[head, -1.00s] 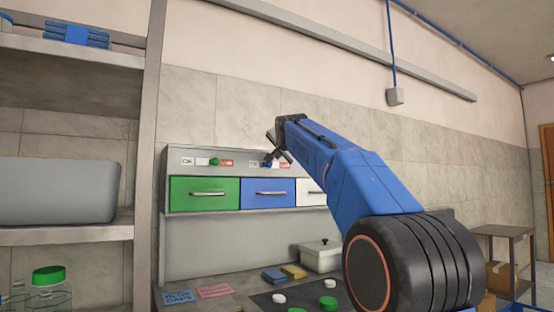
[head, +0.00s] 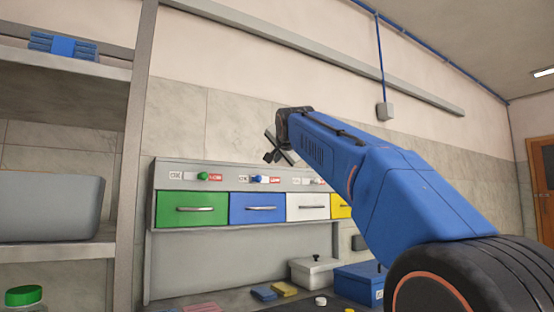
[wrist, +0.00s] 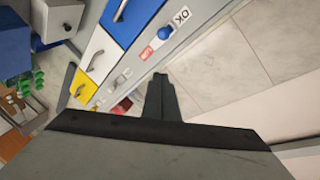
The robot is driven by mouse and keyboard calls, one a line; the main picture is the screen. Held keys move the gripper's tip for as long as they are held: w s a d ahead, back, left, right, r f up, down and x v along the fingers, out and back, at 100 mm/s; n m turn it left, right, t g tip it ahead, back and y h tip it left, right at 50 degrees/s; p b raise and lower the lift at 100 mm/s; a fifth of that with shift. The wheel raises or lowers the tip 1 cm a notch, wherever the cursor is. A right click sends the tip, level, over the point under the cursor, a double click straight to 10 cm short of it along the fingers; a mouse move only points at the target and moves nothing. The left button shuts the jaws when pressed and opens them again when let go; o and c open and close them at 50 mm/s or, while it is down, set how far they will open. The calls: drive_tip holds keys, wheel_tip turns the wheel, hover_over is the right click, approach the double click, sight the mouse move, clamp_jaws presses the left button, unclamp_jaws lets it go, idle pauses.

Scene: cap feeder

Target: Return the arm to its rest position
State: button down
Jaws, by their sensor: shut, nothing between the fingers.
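My gripper (head: 277,152) is at the end of my blue arm in the head view, raised in front of the wall above the drawer unit. It is shut and empty, apart from the drawers and switches. In the wrist view, part of my gripper (wrist: 160,95) shows as a dark finger against the panel and wall tiles. The fingertips look small and dark in the head view.
The drawer unit has green (head: 192,209), blue (head: 257,208), white (head: 308,206) and yellow (head: 342,205) fronts, all closed. Small switches line its panel. A metal shelf (head: 70,62) stands at left, holding a grey bin (head: 50,207). A white box (head: 314,272) and blue box (head: 358,285) stand below.

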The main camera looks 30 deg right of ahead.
drive_tip(key=shift+f, duration=0.1)
idle(0.3)
drive_tip(key=s+a+f+n+g+y, duration=0.1)
drive_tip(key=s+a+f+n+g, duration=0.2)
drive_tip(key=s+f, duration=1)
drive_tip(key=s+a+f+n+g+y, duration=0.2)
drive_tip(key=s+f, duration=1.1)
drive_tip(key=f, duration=1.6)
drive_tip(key=s+a+f+n+g+y, duration=0.2)
drive_tip(key=s+a+f+n+g, duration=0.3)
drive_tip(key=f, duration=1.7)
drive_tip(key=s+a+n, duration=0.4)
drive_tip(key=s+a, duration=0.2)
drive_tip(key=s, duration=0.2)
drive_tip(key=shift+a+g, duration=0.25)
drive_tip(key=shift+g, duration=0.05)
drive_tip(key=shift+f, duration=0.1)
